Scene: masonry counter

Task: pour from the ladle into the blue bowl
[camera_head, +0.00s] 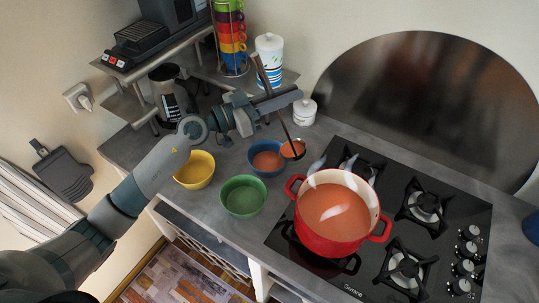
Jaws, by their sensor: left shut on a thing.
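My left gripper (280,99) comes in from the left and is shut on the dark handle of the ladle (292,149). The handle runs up and to the left of the fingers, and the scoop hangs below them with orange-red soup showing in it. The scoop is above the right rim side of the blue bowl (266,174), apart from or just over its edge; the exact height is hard to tell. The blue bowl stands upright on the counter and holds orange soup. My right gripper is not in view.
A steaming red pot (330,234) of soup stands on the black stove (451,222). A green bowl (243,206) and a yellow bowl (194,178) stand left of it. A small white jar (304,112) and a tall canister (270,58) stand behind the gripper. A cup rack (231,40) is at the back.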

